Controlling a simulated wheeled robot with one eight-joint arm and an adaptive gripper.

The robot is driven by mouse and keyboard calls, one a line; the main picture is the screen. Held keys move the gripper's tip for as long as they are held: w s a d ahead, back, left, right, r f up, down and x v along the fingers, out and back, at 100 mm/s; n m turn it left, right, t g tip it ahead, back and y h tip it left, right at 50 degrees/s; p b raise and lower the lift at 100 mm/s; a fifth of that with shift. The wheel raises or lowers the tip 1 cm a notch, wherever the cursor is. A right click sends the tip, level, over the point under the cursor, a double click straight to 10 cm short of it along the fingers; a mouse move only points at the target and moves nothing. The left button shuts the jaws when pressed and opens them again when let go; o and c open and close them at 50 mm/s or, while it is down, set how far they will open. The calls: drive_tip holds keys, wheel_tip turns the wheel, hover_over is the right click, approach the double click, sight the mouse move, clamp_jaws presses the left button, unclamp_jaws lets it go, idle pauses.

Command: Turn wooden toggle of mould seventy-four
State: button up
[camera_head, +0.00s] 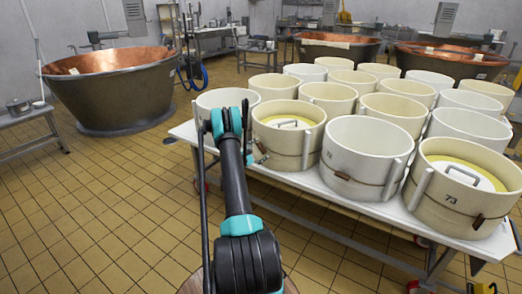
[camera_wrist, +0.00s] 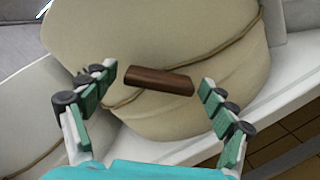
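My gripper (camera_wrist: 157,80) is open in the wrist view, its green-padded fingers spread to either side of a dark brown wooden toggle (camera_wrist: 160,81). The toggle lies nearly level across a cord on the side of a cream mould (camera_wrist: 200,35). No finger clearly touches it. No number is readable on this mould.
A mould marked 73 (camera_head: 451,198) stands at the table's right end, with another mould (camera_head: 362,160) between. Several more moulds crowd the white table (camera_head: 343,209) behind. Another mould (camera_wrist: 40,125) is close on the left in the wrist view. Tiled floor (camera_head: 110,200) is clear at left.

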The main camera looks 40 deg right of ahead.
drive_tip(key=c, duration=1)
drive_tip(key=shift+c, duration=0.2)
drive_tip(key=m, duration=0.4)
drive_tip(key=shift+a+m, duration=0.1)
drive_tip(key=shift+m, duration=0.2)
drive_tip(key=m, duration=0.4)
drive_tip(key=o, duration=1.2)
drive_tip(key=shift+c, duration=0.2)
